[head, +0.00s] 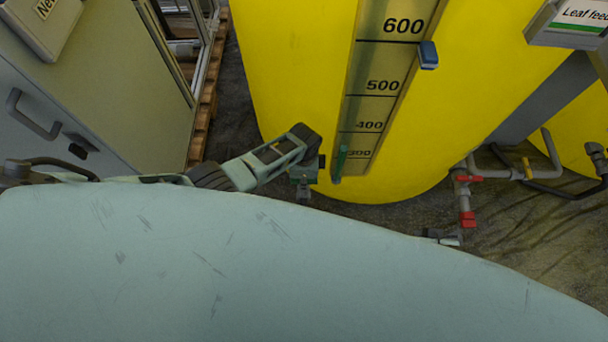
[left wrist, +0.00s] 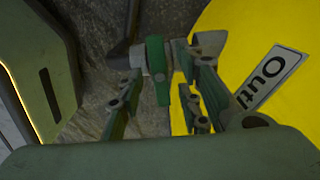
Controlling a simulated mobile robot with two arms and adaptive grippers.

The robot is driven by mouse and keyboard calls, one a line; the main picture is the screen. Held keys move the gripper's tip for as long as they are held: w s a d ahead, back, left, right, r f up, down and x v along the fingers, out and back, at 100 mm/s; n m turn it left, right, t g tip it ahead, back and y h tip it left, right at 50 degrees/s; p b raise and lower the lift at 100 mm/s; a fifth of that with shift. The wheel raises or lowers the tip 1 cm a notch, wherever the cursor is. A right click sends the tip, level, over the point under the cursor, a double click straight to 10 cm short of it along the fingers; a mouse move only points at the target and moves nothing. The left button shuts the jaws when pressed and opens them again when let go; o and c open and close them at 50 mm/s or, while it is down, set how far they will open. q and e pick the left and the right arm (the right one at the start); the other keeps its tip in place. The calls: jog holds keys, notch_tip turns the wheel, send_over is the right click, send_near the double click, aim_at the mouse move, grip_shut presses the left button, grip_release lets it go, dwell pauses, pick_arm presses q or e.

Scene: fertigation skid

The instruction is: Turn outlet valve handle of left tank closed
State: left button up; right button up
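The large yellow tank (head: 290,60) with a level scale fills the middle of the head view. My left gripper (head: 305,185) is low in front of it; its fingers are small and partly hidden there. In the left wrist view, a green valve handle (left wrist: 158,75) sits on a grey pipe fitting (left wrist: 209,42) and looks roughly crosswise to it. The left gripper's fingers (left wrist: 160,100) are apart, one on each side of the handle, with gaps visible. A white outlet label (left wrist: 268,77) is on the tank beside it. My right gripper is not identifiable.
A grey cabinet (head: 110,90) stands at the left. A red-handled valve (head: 467,218) and grey pipes (head: 495,173) are on the right, before another yellow tank (head: 565,130). A dark floor strip (head: 232,100) lies between cabinet and tank.

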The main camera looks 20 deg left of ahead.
pick_arm(q)
notch_tip(320, 180, up, 12)
dwell(0.6)
dwell(0.5)
